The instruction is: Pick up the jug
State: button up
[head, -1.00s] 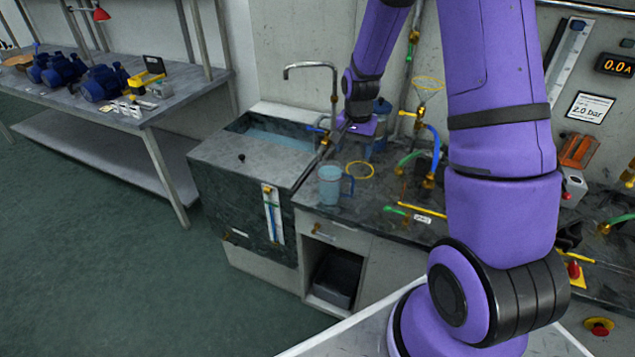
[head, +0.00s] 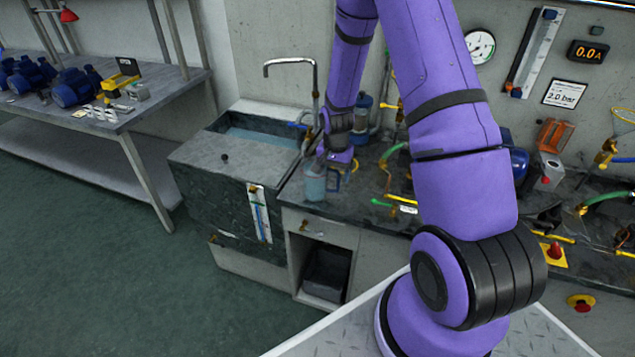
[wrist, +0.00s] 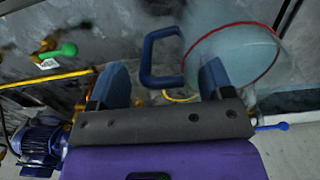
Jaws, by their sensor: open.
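The jug (head: 314,187) is light blue and see-through, with a dark blue handle. It stands upright on the dark worktop, right of the sink. In the wrist view the jug (wrist: 235,60) shows its round, red-edged rim at upper right, with its handle (wrist: 160,57) to the left. My gripper (head: 324,153) is just above and behind the jug in the head view. In the wrist view my gripper (wrist: 163,72) is open, and the handle appears between its two blue-grey fingers. The right finger overlaps the jug's rim in the picture. Whether it touches is unclear.
The sink (head: 238,150) with water and a tap (head: 290,62) is left of the jug. Valves and hoses (head: 395,185) crowd the worktop to the right. A blue pump (wrist: 42,140) shows at lower left in the wrist view.

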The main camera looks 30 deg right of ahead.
jog(key=shift+f, duration=0.9)
jog(key=c, duration=1.3)
